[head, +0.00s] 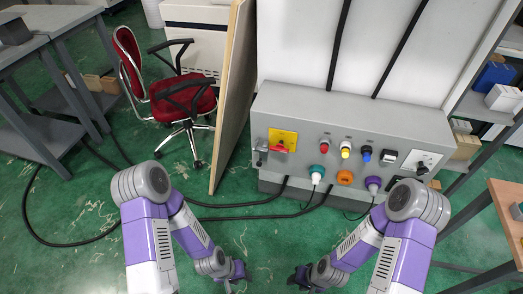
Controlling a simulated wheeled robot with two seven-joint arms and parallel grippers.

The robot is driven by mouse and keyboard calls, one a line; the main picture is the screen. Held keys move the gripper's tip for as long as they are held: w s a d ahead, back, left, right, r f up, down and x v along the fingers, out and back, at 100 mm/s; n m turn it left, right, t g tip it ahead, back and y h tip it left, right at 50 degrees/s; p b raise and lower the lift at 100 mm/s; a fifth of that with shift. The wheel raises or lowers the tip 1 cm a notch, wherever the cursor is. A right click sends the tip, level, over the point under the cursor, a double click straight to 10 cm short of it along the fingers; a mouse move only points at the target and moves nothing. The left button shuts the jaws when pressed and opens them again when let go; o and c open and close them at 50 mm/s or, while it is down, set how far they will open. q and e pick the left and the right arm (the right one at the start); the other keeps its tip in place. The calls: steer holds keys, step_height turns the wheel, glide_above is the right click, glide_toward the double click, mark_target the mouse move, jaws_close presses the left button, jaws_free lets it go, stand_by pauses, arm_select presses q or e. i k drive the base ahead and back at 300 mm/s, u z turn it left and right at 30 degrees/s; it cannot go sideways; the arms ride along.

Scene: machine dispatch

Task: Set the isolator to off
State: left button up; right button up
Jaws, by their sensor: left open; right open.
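My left gripper (240,272) is open and empty, low over the floor, in front of the panel and below the isolator in the picture. My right gripper (296,278) is open and empty, to the right of the left one. Both grippers are well apart from the panel.
Black cables (240,205) cross the green floor. A board (232,95) leans left of the machine, beside a red chair (180,95). A wooden table (505,200) is at right.

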mark_target(279, 147)
steer(key=k, duration=0.5)
steer(key=u, duration=1.25)
steer(key=i, duration=0.6)
steer(key=z, duration=1.05)
